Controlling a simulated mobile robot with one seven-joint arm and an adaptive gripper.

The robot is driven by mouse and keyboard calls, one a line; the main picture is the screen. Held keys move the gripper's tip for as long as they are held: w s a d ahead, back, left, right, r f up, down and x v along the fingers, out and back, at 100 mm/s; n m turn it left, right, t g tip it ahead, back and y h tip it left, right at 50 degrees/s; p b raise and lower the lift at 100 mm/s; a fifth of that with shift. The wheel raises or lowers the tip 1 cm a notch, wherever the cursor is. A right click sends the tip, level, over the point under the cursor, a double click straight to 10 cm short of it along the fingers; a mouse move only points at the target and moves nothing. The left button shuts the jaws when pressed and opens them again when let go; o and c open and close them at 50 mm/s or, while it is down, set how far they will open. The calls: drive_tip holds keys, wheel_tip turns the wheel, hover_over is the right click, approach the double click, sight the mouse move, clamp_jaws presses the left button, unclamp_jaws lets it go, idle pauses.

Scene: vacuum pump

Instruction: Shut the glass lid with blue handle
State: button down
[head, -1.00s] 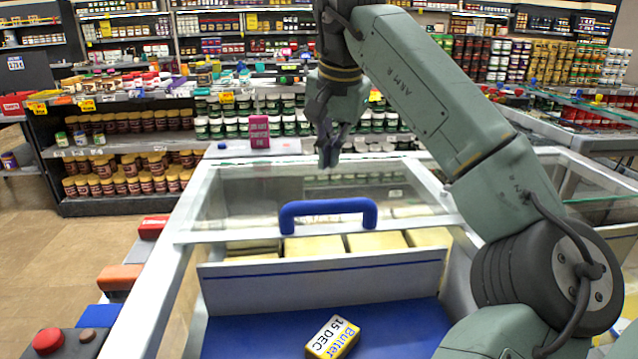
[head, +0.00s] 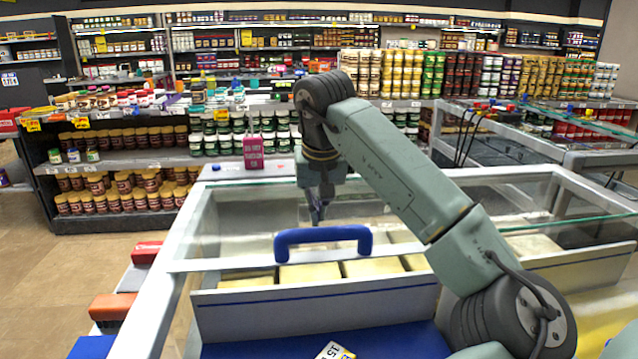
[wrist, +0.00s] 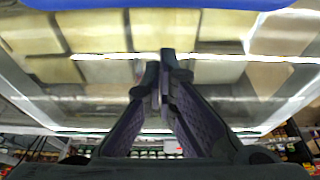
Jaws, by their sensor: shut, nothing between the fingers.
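The glass lid (head: 240,240) lies over the back part of the white freezer case, and its front part is uncovered. Its blue handle (head: 322,234) stands at the lid's front edge. In the wrist view the handle (wrist: 150,4) runs along the top edge. My gripper (head: 317,216) is just behind the handle, above the glass and apart from the handle. In the wrist view its two fingers (wrist: 165,85) are together and empty, pointing toward the glass.
Yellow butter blocks (head: 310,273) lie under the glass behind a white divider (head: 320,309). A butter pack (head: 335,351) lies on the blue floor in front. Coloured boxes (head: 112,307) line the left side.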

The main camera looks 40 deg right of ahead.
sight(320, 247)
drive_tip(key=s+a, duration=0.1)
drive_tip(key=s+r+p, duration=0.1)
drive_tip(key=s, duration=0.1)
drive_tip(key=shift+a+r, duration=0.15)
drive_tip(key=shift+a, duration=0.25)
drive_tip(key=shift+s+a, duration=0.1)
drive_tip(key=shift+s, duration=0.05)
